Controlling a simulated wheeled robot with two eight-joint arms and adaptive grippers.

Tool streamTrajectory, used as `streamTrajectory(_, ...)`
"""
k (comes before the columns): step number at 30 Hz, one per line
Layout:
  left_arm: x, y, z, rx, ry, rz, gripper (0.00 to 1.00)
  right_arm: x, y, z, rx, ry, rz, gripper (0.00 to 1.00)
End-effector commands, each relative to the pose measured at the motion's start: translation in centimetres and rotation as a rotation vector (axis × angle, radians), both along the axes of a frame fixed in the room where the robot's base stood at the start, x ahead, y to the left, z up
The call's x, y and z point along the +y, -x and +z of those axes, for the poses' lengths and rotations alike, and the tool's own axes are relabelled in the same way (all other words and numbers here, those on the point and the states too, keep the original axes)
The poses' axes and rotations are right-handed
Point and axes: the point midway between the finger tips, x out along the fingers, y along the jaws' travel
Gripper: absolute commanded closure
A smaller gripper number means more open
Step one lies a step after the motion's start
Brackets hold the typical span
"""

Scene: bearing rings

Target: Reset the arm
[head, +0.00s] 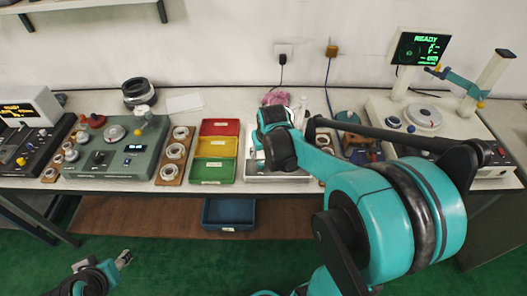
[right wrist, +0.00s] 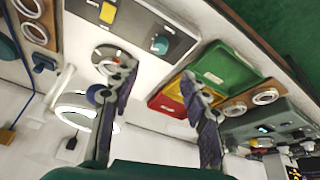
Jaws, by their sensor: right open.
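My right arm (head: 400,215) reaches in from the lower right over the bench, its wrist (head: 275,130) above the white-grey station (head: 278,178) in the middle. In the right wrist view my right gripper (right wrist: 158,70) is open, its two fingers well apart with nothing between them. Past the fingers that view shows a bearing ring (right wrist: 110,57) on the station and the coloured bins. In the head view the right fingers are mostly hidden behind the wrist. My left gripper (head: 122,259) is low at the left, in front of the bench and over the green floor; its opening is unclear.
Red, yellow and green bins (head: 212,171) stand left of the station, beside a wooden ring board (head: 174,155) and a green-grey machine (head: 115,148). A machine with a READY screen (head: 418,47) is at the right. A blue bin (head: 228,213) sits below the bench.

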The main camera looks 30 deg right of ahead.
Motion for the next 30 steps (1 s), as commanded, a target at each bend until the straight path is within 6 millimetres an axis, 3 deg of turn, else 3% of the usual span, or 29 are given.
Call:
streamTrajectory(10, 0.0, 0.0, 0.0, 0.0, 0.0, 0.0, 0.53, 0.0, 0.0, 0.0, -0.001, 0.001, 0.001, 0.54)
streamTrajectory(14, 0.0, 0.0, 0.0, 0.0, 0.0, 0.0, 0.53, 1.2, 0.8, 0.9, -0.014, 0.002, 0.016, 0.54)
streamTrajectory(22, 0.0, 0.0, 0.0, 0.0, 0.0, 0.0, 0.53, 8.2, 6.8, 4.6, -0.108, 0.005, 0.112, 0.54)
streamTrajectory(30, 0.0, 0.0, 0.0, 0.0, 0.0, 0.0, 0.53, 13.1, 12.8, 5.0, -0.202, -0.007, 0.201, 0.54)
